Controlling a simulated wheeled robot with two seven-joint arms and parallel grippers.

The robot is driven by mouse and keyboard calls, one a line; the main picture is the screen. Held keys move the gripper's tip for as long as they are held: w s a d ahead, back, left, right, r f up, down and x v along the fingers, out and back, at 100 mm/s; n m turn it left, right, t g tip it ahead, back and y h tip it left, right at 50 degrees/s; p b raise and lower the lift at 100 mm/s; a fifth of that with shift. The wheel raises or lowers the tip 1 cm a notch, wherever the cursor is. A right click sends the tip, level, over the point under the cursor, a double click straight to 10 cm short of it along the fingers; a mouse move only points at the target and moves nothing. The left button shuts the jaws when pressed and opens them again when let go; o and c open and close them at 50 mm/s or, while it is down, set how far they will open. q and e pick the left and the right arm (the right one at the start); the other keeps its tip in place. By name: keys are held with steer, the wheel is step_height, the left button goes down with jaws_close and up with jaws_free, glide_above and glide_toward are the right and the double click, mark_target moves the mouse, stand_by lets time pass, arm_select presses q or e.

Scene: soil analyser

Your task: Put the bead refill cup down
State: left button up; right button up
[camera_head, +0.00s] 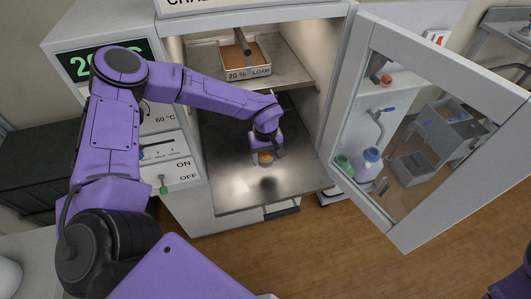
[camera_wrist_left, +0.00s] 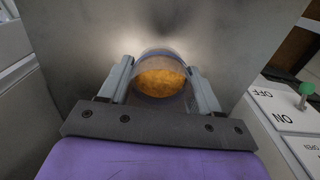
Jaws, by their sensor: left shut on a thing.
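The bead refill cup (camera_head: 265,158) is a small clear cup with orange beads. In the left wrist view, the cup (camera_wrist_left: 160,78) sits between the two fingers. My left gripper (camera_head: 266,150) is shut on it, inside the open cabinet, over the lower metal shelf (camera_head: 235,190). A dark patch like a shadow or reflection shows on the shelf in front of the cup, apart from it. The cup looks held a little above the shelf, but its base is hidden in both views. My right gripper is out of view.
A tray labelled 20 % LOAM (camera_head: 247,72) sits on the upper shelf (camera_head: 205,58). The glass door (camera_head: 400,150) stands open on the right. An ON/OFF panel (camera_head: 172,172) with a green-tipped lever is on the left. The lower shelf around the cup is clear.

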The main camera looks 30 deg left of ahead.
mark_target(266, 155)
arm_select(q)
steer(key=w+f, duration=0.1)
steer(key=w+a+f, duration=0.1)
steer(key=f, duration=0.1)
steer(key=shift+w+a+f, duration=0.15)
steer(key=shift+a+f, duration=0.05)
steer(key=shift+f, duration=1.5)
steer(key=o, duration=1.1)
steer(key=shift+r, duration=0.1)
step_height(266, 155, up, 12)
steer(key=shift+r, duration=0.1)
